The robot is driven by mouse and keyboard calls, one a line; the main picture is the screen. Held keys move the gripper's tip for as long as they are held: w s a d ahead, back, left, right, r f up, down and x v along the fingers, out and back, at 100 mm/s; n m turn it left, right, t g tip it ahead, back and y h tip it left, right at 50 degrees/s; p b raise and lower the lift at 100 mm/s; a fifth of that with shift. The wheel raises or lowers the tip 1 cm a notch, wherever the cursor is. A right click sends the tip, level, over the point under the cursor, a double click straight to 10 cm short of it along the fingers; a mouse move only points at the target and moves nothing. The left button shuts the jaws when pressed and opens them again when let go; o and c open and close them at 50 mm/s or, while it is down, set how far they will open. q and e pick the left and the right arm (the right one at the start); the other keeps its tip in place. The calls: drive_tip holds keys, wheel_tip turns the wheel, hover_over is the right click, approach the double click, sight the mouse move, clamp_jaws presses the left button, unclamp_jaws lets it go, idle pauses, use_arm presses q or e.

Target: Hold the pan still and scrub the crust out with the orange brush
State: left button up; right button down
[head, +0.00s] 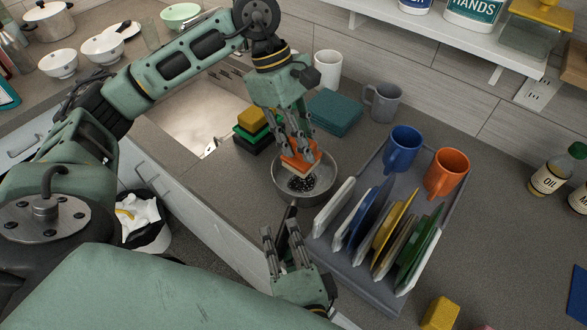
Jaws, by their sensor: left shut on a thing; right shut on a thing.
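A grey metal pan (329,188) sits on the counter left of the dish rack, with dark crust (300,184) on its inside bottom. My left gripper (302,148) reaches down from above, shut on the orange brush (297,163). The brush is tilted over the pan, its pale bristle side facing down near the crust. I cannot tell whether the bristles touch the crust. My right gripper (283,235) is below the pan in the picture, shut on the pan's dark handle (290,215). The gripper hides part of the handle.
The grey dish rack (376,298) with several plates, a blue mug (403,148) and an orange mug (446,172) stands close on the pan's right. Stacked sponges (252,120) and the sink (195,115) lie left. Teal cloths (334,112) lie behind. A yellow sponge (440,313) lies front right.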

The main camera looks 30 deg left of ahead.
use_arm(q)
drive_tip(key=w+a+n+t, duration=0.1)
drive_tip(key=w+n+t, duration=0.1)
drive_tip(key=w+n, duration=0.3)
drive_tip(key=shift+a+f, duration=0.2)
drive_tip(key=shift+f, duration=4.95)
drive_tip(key=shift+f, duration=0.4)
drive_tip(key=shift+s, duration=0.1)
drive_tip(key=shift+s+d, duration=0.25)
drive_tip(key=shift+s, duration=0.6)
drive_tip(key=shift+s+d, duration=0.25)
drive_tip(key=shift+s, duration=0.6)
drive_tip(key=shift+f, duration=0.1)
